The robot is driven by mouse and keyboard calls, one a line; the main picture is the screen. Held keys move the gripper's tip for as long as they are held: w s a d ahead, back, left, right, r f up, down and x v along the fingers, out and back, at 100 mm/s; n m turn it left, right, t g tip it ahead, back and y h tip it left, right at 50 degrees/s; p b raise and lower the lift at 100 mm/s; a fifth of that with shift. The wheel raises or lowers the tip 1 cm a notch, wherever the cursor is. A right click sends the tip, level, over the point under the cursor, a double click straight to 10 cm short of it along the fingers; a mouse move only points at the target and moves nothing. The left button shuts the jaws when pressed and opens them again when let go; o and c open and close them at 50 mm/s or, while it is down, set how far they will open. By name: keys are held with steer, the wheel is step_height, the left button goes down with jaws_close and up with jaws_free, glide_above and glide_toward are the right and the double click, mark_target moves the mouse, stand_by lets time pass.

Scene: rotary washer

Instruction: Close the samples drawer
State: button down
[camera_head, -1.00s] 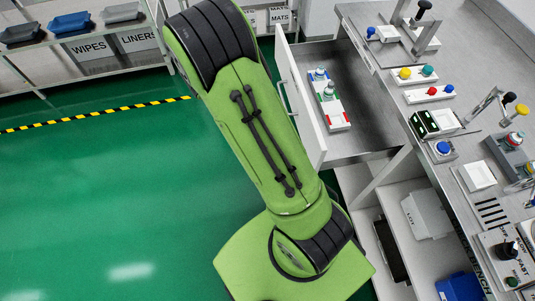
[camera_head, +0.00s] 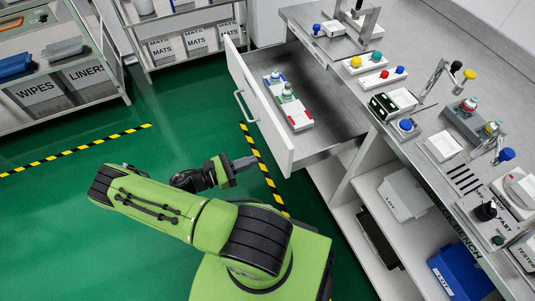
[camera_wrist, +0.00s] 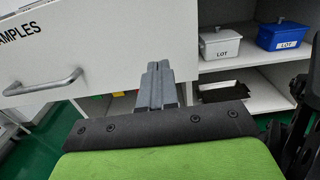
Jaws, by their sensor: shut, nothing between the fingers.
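The samples drawer (camera_head: 262,106) is pulled out from the bench on its left side. Its white front panel carries a bar handle (camera_head: 245,106), and a tray with small capped items (camera_head: 290,104) lies inside. In the wrist view the drawer front (camera_wrist: 105,30) shows part of the label, "AMPLES", and the handle (camera_wrist: 43,84) at the left.
The workbench (camera_head: 372,95) carries colored knobs and fixtures. Under it are shelves with a white bin (camera_head: 403,194) and a blue bin (camera_head: 462,272). Racks with labelled boxes (camera_head: 38,90) stand at the back left. The green floor left of the drawer is clear.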

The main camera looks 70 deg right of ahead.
mark_target(279, 152)
steer(key=x, duration=0.7)
steer(key=shift+s, duration=0.1)
